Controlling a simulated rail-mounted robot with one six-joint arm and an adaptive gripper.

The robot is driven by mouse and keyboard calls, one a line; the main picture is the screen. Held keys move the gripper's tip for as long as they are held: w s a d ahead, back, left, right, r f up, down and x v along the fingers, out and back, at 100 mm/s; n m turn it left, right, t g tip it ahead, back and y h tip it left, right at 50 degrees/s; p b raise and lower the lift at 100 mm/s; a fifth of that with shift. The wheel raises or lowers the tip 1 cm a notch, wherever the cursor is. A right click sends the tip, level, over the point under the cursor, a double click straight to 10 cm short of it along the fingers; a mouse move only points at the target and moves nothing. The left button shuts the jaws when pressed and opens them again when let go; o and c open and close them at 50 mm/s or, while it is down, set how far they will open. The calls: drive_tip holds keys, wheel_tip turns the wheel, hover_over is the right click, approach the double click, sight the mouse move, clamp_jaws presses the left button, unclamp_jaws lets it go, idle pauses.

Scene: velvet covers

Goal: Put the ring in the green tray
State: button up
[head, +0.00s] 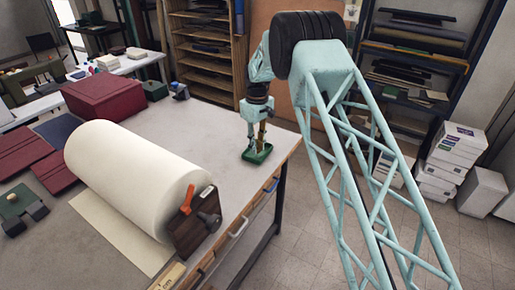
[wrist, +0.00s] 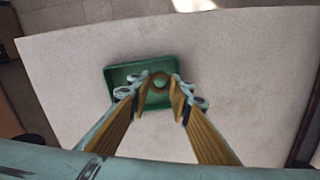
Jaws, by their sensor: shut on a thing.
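The green tray (head: 257,153) lies on the grey table near its right end, beyond the big paper roll. It also shows in the wrist view (wrist: 117,76). My gripper (head: 258,142) points down over the tray. In the wrist view its fingertips (wrist: 160,83) are shut on the ring (wrist: 160,77), a small brownish round piece between the tips. The ring appears within the tray's outline from above. I cannot tell whether it touches the tray floor. In the head view the ring is too small or hidden to make out.
A large cream paper roll (head: 135,175) with a dark end plate (head: 197,222) lies on the table left of my gripper. Dark red boxes (head: 102,97) stand at the left. The table (head: 205,118) around the tray is clear; its edge runs close on the right.

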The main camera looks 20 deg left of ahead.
sight(258, 148)
drive_tip(key=shift+w+a+f, duration=0.1)
drive_tip(key=shift+w+a, duration=0.15)
drive_tip(key=shift+w, duration=0.5)
drive_tip(key=shift+w+a, duration=0.25)
drive_tip(key=shift+w, duration=0.5)
drive_tip(key=shift+w, duration=0.25)
drive_tip(key=shift+f+p, duration=0.3)
drive_tip(key=shift+f, duration=1.5)
drive_tip(key=shift+f, duration=0.15)
drive_tip(key=o, duration=0.7)
drive_tip(key=shift+c, duration=0.2)
wheel_tip(258, 148, up, 12)
